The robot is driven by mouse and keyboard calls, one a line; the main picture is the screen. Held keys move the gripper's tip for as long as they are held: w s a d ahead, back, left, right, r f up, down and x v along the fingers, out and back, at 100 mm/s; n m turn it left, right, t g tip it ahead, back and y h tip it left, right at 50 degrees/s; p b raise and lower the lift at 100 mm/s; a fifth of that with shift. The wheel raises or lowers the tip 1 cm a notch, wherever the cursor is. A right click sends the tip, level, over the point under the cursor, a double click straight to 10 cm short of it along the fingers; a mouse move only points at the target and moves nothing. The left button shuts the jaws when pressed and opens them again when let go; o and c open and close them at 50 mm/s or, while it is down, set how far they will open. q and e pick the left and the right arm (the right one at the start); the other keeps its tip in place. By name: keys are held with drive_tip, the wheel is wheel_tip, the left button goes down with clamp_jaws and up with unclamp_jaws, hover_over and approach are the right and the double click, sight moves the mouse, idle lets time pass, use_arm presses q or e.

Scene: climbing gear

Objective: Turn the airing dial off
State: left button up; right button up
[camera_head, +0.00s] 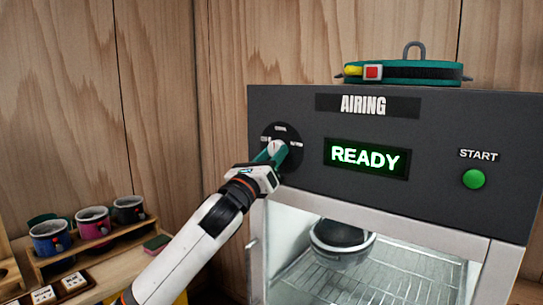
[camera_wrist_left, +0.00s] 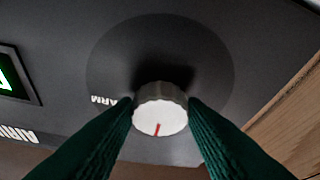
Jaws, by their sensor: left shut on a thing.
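The airing dial (camera_head: 281,148) is a round knob on a dark disc, at the left of the grey panel marked AIRING. My left gripper (camera_head: 274,154) is shut on the knob, its green fingers on either side of it. In the left wrist view the knob (camera_wrist_left: 160,110) has a pale face and a red mark pointing down, slightly left; this view shows the panel upside down. One label, seemingly WARM, shows left of the knob there. The fingers partly hide the disc's other labels. My right gripper is not in view.
A lit display (camera_head: 367,157) reads READY, and a green START button (camera_head: 474,179) sits at the right. A dark bowl-like thing (camera_head: 342,238) stands on the rack behind glass. Several mugs (camera_head: 93,222) stand at the left.

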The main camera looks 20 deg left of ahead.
use_arm(q)
drive_tip(key=n+y+p, duration=0.1)
drive_tip(key=n, duration=0.1)
drive_tip(key=n+y+p, duration=0.1)
drive_tip(key=n, duration=0.2)
drive_tip(key=shift+d+r+y, duration=0.2)
drive_tip(key=shift+y, duration=0.2)
drive_tip(key=n+p, duration=0.1)
drive_tip(key=n, duration=0.1)
drive_tip(key=n+y+p, duration=0.1)
drive_tip(key=n, duration=0.1)
drive_tip(key=shift+s+d+r+g+y, duration=0.1)
drive_tip(key=shift+r+g+y, duration=0.05)
drive_tip(key=shift+g+y, duration=0.2)
drive_tip(key=n+p, duration=0.2)
drive_tip(key=n+g+y+p, duration=0.1)
drive_tip(key=n+p, duration=0.1)
drive_tip(key=n, duration=0.1)
drive_tip(key=shift+r+g, duration=0.15)
drive_tip(key=shift+g, duration=0.1)
drive_tip(key=shift+n+g+y+p, duration=0.25)
drive_tip(key=shift+n+g+p, duration=0.25)
drive_tip(key=shift+n+p, duration=0.8)
drive_tip(key=shift+d, duration=0.1)
drive_tip(key=o, duration=1)
